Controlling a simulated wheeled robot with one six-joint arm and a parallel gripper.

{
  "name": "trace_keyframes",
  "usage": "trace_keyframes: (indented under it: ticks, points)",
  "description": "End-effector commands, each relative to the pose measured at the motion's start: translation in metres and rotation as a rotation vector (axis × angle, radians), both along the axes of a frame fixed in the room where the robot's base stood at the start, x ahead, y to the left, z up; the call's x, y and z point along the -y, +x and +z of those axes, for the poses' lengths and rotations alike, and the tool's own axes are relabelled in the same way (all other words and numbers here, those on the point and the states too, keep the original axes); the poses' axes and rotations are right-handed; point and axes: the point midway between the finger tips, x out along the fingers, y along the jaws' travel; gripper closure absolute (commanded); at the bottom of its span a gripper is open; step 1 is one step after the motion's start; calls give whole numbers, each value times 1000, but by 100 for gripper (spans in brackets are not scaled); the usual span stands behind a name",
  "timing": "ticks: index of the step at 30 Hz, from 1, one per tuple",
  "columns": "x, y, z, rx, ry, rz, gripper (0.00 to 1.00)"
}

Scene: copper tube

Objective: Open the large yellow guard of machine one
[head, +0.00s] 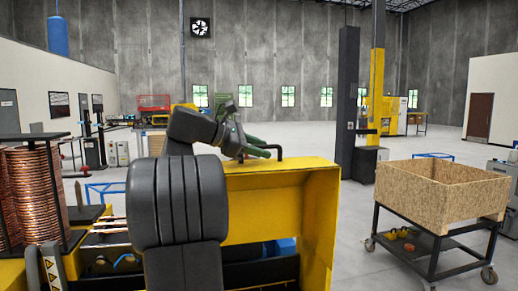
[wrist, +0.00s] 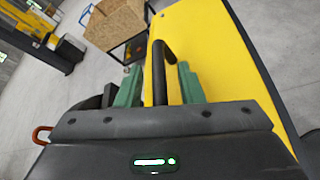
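The large yellow guard (head: 280,210) stands in front of me, right of my dark arm. Its hollow inner side faces the head camera, and machine parts show below it. Its yellow top face (wrist: 215,55) fills the right of the wrist view. A black bar handle (wrist: 160,72) rises from the guard; it also shows at the guard's top edge in the head view (head: 277,150). My gripper (wrist: 160,82) has its green fingers on either side of the handle, with a visible gap on each side. In the head view my gripper (head: 262,152) is at the guard's top edge.
Copper coils (head: 35,195) stand on the machine at left. A blue part (head: 283,247) sits below the guard. A wooden crate (head: 440,188) on a black cart (head: 432,252) stands to the right. A dark column (head: 347,95) stands behind. Open floor lies beyond.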

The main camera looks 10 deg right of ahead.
Motion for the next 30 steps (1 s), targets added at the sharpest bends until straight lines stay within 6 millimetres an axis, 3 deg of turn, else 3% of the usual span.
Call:
trace_keyframes:
  ticks: [7, 21, 30]
  points:
    - [-12, -2, 4, 2, 0, 3, 66]
    - [-103, -21, 39, 2, 1, 5, 66]
    - [-126, -27, 49, 0, 0, 1, 66]
